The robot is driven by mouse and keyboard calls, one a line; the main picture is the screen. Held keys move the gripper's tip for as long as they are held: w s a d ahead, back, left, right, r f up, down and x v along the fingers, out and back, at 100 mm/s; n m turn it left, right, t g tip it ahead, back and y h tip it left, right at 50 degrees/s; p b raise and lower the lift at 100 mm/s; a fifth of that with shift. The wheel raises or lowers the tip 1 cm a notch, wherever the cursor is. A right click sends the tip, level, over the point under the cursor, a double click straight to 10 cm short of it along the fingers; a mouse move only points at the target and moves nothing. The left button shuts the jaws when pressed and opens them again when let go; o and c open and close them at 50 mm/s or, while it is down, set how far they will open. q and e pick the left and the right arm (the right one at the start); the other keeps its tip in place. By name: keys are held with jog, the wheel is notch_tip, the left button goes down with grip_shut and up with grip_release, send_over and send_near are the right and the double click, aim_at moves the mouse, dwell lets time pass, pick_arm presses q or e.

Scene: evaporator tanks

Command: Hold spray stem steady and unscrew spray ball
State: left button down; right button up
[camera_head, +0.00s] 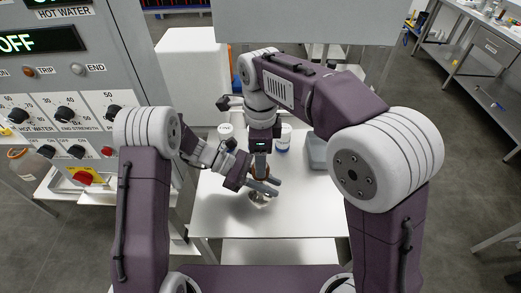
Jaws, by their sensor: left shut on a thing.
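My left gripper (266,187) reaches in from the left, low over the white table, its fingers shut on the spray stem. The stem is mostly hidden by the fingers; a small metallic part (258,196) shows just below them, over a pale pad on the table. My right gripper (260,168) points straight down from above, directly over the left fingers. Its fingertips are small and overlap the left gripper, so whether they are open or shut is unclear. I cannot make out the spray ball clearly; it is small and largely covered by the two grippers.
The white table (310,215) has free room at front and right. A white tub (226,131), a white container with a blue label (284,138) and a grey box (317,152) stand behind the grippers. A control panel (60,80) is at left, a steel bench (480,45) at far right.

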notch_tip(320, 180, down, 5)
jog(key=shift+r, duration=0.1)
grip_shut()
jog(key=n, duration=0.3)
jog(key=shift+o, duration=0.4)
grip_release()
